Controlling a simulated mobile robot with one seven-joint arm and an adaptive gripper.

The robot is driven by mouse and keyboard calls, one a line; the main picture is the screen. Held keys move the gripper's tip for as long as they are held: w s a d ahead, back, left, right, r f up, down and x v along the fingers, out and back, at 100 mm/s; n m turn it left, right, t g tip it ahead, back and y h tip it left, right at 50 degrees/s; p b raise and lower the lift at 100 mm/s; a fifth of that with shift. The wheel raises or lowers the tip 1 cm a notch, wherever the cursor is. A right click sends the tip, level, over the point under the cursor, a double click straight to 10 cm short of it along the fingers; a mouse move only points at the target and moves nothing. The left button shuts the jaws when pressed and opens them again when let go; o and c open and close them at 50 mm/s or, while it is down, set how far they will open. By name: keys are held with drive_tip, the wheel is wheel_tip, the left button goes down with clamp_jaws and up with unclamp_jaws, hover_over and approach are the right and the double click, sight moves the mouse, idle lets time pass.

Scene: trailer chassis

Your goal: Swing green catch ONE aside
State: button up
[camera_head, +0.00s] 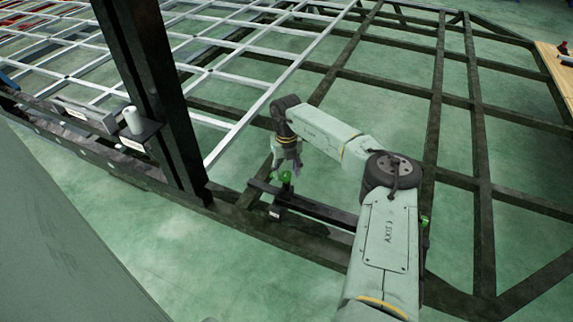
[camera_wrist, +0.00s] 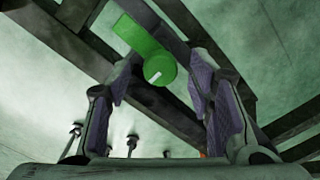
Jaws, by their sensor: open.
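A green catch (camera_head: 285,179) stands on the near left end of a short black bar (camera_head: 322,210) on the dark chassis frame. My gripper (camera_head: 287,163) points down just above it, fingers apart. In the wrist view the green catch (camera_wrist: 145,40) is a flat green arm ending in a round knob with a white line. The knob lies between my open gripper fingers (camera_wrist: 163,78), nearer the left one; contact cannot be told. A second green catch (camera_head: 425,222) shows partly behind my arm at the bar's right end. The small label below the first catch is too small to read.
A thick dark post (camera_head: 157,85) rises left of my gripper. A white cylinder (camera_head: 133,120) stands on a bracket beside it. A pale metal grid (camera_head: 245,115) lies beyond. Dark chassis beams (camera_head: 437,110) cross the green floor, and a wooden board (camera_head: 558,75) is at the far right.

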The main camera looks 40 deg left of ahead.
sight(286, 174)
wheel_tip(286, 174, up, 11)
drive_tip(key=shift+r, duration=0.15)
idle(0.6)
